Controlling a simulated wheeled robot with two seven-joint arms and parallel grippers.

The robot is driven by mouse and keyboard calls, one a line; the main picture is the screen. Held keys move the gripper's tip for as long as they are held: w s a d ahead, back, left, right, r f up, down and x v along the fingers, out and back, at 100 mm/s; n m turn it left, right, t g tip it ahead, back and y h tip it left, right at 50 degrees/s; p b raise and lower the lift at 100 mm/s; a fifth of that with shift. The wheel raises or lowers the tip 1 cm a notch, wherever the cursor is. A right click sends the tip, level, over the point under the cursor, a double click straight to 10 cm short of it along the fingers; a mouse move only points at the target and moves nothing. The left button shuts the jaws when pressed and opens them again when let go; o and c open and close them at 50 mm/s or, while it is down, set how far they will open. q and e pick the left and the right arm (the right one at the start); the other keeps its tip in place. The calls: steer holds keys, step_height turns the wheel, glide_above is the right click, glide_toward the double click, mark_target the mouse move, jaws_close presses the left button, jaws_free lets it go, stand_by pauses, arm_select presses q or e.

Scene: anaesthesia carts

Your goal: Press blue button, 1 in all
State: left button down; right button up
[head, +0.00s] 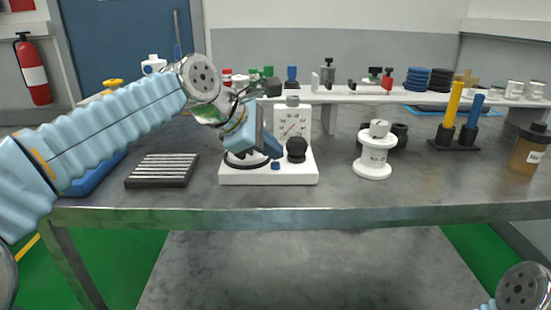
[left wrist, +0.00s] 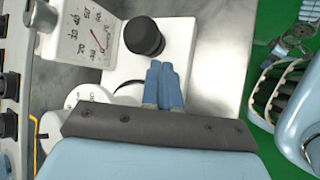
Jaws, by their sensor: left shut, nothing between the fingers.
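A white device (head: 240,178) with a gauge panel and a black ball knob (head: 297,149) stands near the table's front edge. A small blue button (head: 275,166) is on its base, left of and in front of the knob. My left gripper (head: 274,151) is shut and empty, with its tips just above and beside the button in the head view. In the left wrist view the closed blue fingers (left wrist: 163,72) are over the white base, close to the knob (left wrist: 144,36). The button does not show there; the fingers seem to cover it. I cannot tell whether they touch it.
A dark ribbed block (head: 162,171) lies left of the device. A white spool (head: 374,160) stands to the right, with a yellow and a blue peg on a black stand (head: 453,144) beyond. A raised white shelf (head: 345,96) with small items runs behind.

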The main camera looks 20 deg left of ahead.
mark_target(272, 164)
arm_select(q)
steer(key=shift+r, duration=0.15)
step_height(272, 164, up, 3)
steer(key=p, duration=0.3)
steer(key=shift+r, duration=1)
